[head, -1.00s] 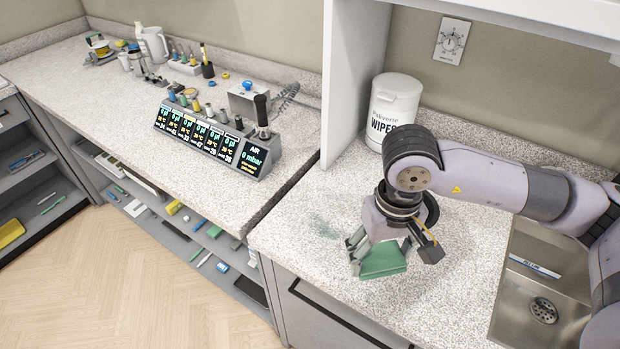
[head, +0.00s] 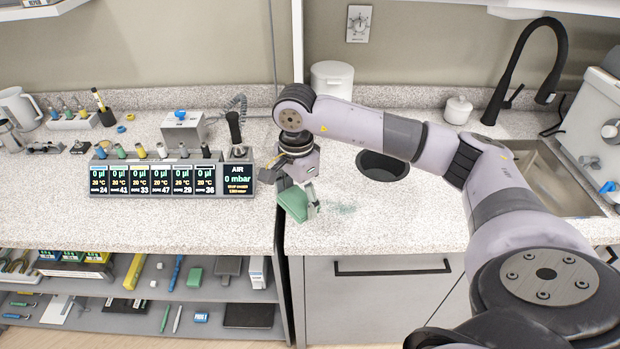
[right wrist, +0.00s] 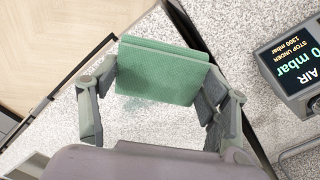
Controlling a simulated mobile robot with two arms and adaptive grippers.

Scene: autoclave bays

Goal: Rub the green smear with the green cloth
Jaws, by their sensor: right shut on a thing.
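The green smear (head: 343,208) is a faint patch of specks on the speckled counter (head: 400,235), just right of my right gripper (head: 302,203) in the head view. That gripper is shut on the folded green cloth (head: 291,202), close to the left end of this counter. The right wrist view shows the cloth (right wrist: 160,72) pinched between both fingers, with a faint green patch of smear (right wrist: 128,104) below it. I cannot tell whether the cloth touches the counter. The cloth is apart from the smear's visible part. My left gripper is out of view.
A pump controller with lit displays (head: 155,178) stands on the adjoining left counter, near my right gripper. A white wipes tub (head: 332,80) stands behind my arm. A dark round opening (head: 383,167) and a sink (head: 555,185) lie to the right. The counter's front middle is clear.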

